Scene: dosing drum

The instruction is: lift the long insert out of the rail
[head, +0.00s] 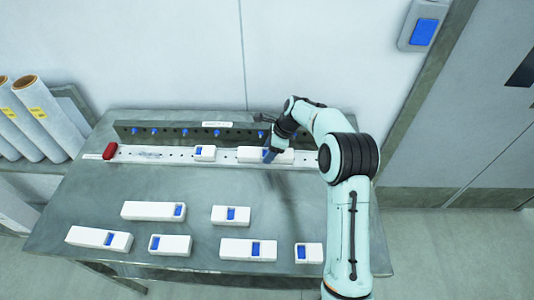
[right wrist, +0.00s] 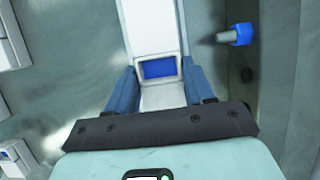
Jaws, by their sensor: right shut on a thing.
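The rail (head: 150,154) is a long white strip along the back of the table. The long insert (head: 248,155), a white block with a blue patch, is at the right part of the rail. My right gripper (head: 268,156) reaches down onto it and is shut on it. In the right wrist view the long insert (right wrist: 150,30) passes between the two blue fingers, with its blue patch near them. I cannot tell whether it is raised off the rail. My left gripper is not in view.
A short white insert (head: 205,154) sits in the rail to the left. A red block (head: 110,151) is at the rail's left end. A grey strip with blue pegs (head: 185,133) stands behind. Several white blocks (head: 152,210) lie on the table's front (head: 190,190).

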